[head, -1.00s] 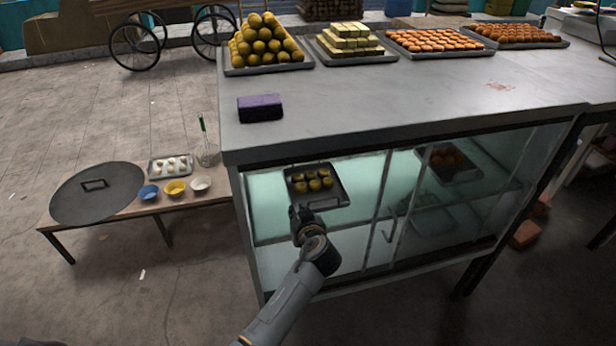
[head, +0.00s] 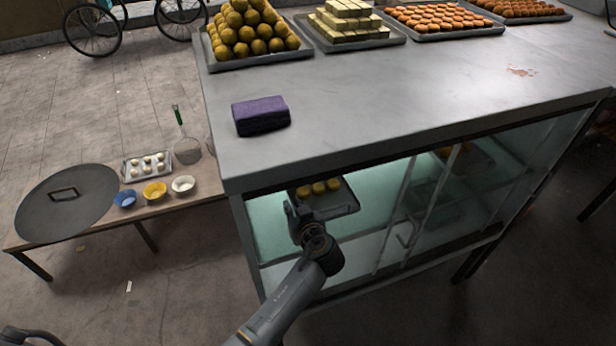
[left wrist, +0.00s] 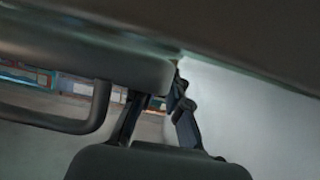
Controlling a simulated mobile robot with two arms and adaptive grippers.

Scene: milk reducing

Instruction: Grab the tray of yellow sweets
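A grey tray (head: 342,204) with several round yellow sweets (head: 319,188) sits inside the glass-fronted cabinet, under the countertop. The countertop edge hides its far part. My left gripper (head: 299,212) is at the tray's near left side and covers part of it. In the left wrist view, the two dark fingers (left wrist: 157,108) stand apart, with a grey rounded rim and a handle-like loop (left wrist: 97,108) close by on the left. I cannot tell whether the fingers touch the rim. My right gripper is not in view.
The cabinet's countertop (head: 400,100) lies just above my left gripper. It bears a purple block (head: 261,115), a tray of piled yellow balls (head: 250,32) and several other sweet trays. Glass panels (head: 408,215) stand right of the gripper. A low table (head: 150,208) is at left.

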